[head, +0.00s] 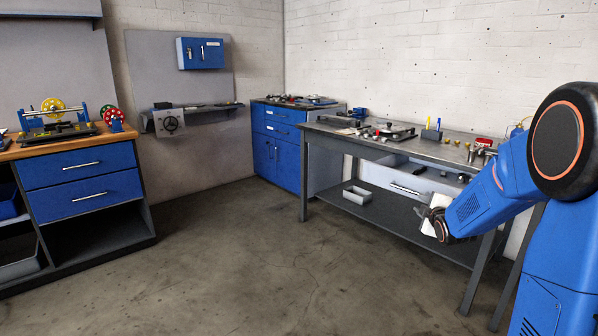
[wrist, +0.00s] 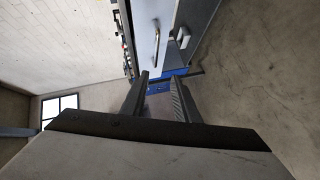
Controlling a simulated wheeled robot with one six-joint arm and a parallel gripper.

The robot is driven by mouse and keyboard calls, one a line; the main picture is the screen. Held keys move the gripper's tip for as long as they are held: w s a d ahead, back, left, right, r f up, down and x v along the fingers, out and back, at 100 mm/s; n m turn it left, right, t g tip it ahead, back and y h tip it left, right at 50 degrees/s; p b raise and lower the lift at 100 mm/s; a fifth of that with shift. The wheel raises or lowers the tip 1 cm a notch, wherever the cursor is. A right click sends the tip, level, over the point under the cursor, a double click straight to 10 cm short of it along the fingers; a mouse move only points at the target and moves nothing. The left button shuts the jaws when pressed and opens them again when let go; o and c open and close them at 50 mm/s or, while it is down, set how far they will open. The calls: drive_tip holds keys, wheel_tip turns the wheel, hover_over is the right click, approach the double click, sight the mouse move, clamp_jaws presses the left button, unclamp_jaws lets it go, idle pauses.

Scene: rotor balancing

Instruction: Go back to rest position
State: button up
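My blue arm comes in from the right edge in the head view, bent down in front of the grey workbench (head: 340,140). My gripper (head: 428,213) is at its end, small and partly hidden in the head view, close to the front of the bench. In the wrist view my gripper (wrist: 162,78) shows two dark fingers standing apart with nothing between them. A drawer with a metal handle (wrist: 156,40) lies beyond the fingertips there.
The bench top holds a black plate with a red part (head: 392,132), a pen holder (head: 431,133) and small brass parts. A wooden-topped blue cabinet (head: 84,148) stands left. The middle floor (head: 250,240) is clear.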

drive_tip(key=s+a+r+m+g, duration=0.25)
drive_tip(key=s+a+m, duration=0.2)
drive_tip(key=s, duration=0.75)
drive_tip(key=s+a+r+m+g, duration=0.1)
drive_tip(key=s+a+m+g, duration=0.35)
drive_tip(key=s, duration=0.75)
drive_tip(key=s+a+f+m+g, duration=0.1)
drive_tip(key=s+a, duration=0.1)
drive_tip(key=s, duration=0.6)
drive_tip(key=s+a+f+m+g+y, duration=0.1)
drive_tip(key=s+a+f+m, duration=0.1)
drive_tip(key=s, duration=0.7)
drive_tip(key=s+a+f+m+g, duration=0.1)
drive_tip(key=s+a, duration=0.3)
drive_tip(key=s, duration=0.5)
drive_tip(key=shift+a+f+m+y, duration=0.15)
drive_tip(key=shift+f+m+y, duration=0.15)
drive_tip(key=shift+f+y, duration=0.1)
drive_tip(key=shift+w, duration=0.2)
